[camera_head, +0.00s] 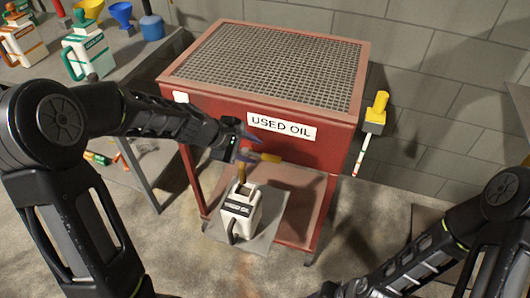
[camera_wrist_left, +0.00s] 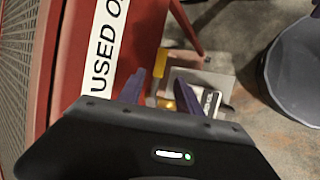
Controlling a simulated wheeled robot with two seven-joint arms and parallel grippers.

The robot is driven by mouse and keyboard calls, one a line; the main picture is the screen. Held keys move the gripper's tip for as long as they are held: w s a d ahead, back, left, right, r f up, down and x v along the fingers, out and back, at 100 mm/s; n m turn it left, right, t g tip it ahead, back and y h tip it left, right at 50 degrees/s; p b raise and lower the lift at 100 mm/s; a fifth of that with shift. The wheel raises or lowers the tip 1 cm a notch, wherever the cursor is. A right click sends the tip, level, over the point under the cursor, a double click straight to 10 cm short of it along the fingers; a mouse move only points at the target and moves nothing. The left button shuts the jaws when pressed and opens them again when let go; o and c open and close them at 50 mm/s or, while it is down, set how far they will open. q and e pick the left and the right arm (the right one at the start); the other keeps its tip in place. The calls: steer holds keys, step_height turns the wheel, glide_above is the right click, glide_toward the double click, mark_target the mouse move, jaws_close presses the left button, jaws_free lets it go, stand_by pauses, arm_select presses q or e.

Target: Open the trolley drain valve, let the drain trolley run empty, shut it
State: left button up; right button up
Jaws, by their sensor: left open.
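The red drain trolley (camera_head: 330,140) has a grated top and a USED OIL label. Under its front edge is the drain valve, with a yellow lever (camera_head: 266,158) lying about crosswise and a brass spout (camera_head: 241,172) pointing down. A white jug (camera_head: 241,210) stands below the spout. My left gripper (camera_head: 246,146) is open, close to the valve at the lever's left. In the left wrist view the brass spout (camera_wrist_left: 161,62) appears between the fingertips (camera_wrist_left: 160,92); contact cannot be told. Whether oil flows cannot be told.
A yellow-topped gauge (camera_head: 375,112) sticks out from the trolley's right side. A grey bench (camera_head: 140,105) at left holds jugs and funnels.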

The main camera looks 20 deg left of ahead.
mark_target(269, 157)
arm_select(q)
steer(key=shift+b+x, duration=0.35)
steer(key=shift+x, duration=3.6)
steer(key=shift+c, duration=0.2)
jaws_close()
